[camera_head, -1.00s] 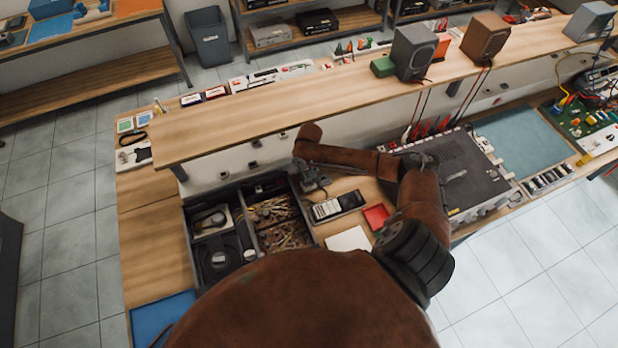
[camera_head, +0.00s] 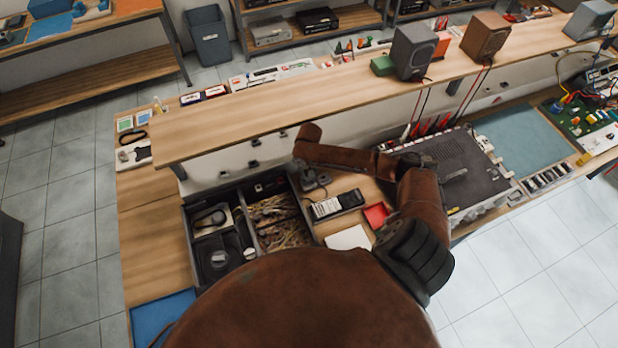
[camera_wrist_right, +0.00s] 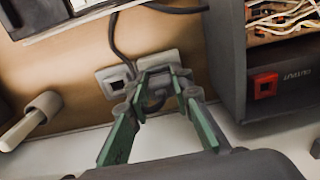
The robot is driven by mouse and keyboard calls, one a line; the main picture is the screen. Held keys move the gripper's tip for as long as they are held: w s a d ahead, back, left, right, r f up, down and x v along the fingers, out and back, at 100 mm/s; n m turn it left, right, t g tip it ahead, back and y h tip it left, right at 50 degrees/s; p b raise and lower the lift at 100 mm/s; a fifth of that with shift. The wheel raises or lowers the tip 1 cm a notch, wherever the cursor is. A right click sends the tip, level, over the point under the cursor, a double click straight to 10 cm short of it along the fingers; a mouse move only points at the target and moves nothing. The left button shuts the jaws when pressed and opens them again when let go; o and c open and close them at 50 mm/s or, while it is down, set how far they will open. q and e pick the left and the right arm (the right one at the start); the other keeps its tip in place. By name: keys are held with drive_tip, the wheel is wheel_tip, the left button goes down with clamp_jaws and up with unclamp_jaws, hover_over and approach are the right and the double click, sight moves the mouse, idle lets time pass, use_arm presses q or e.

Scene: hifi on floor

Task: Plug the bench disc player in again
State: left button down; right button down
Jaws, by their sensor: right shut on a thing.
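My right gripper (camera_head: 314,182) is at the back of the bench, beside the parts organizer. In the right wrist view its green-padded fingers (camera_wrist_right: 158,84) close around a small grey and dark thing, seemingly a plug, mostly hidden between them. The fingertips are at a pale socket plate (camera_wrist_right: 168,58). I cannot tell whether the plug is seated. A second plate with a dark opening (camera_wrist_right: 116,78) is beside it. A dark cable (camera_wrist_right: 120,42) runs behind the fingers. A flat dark-grey unit (camera_head: 455,162), possibly the disc player, sits on the bench right of my arm. My left gripper is out of view.
The dark organizer (camera_head: 248,232) holds reels and loose parts close beside the gripper. A handheld meter (camera_head: 338,204), red box (camera_head: 376,215) and white pad (camera_head: 348,238) lie in front. The wooden shelf (camera_head: 330,95) overhangs the bench back. A pale rod (camera_wrist_right: 28,122) is near the fingers.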

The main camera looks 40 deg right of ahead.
drive_tip(key=p, duration=0.3)
drive_tip(key=shift+f, duration=0.2)
idle(4.4)
drive_tip(key=c, duration=1.6)
unclamp_jaws()
drive_tip(key=shift+r+p, duration=3.2)
drive_tip(key=shift+r, duration=5.3)
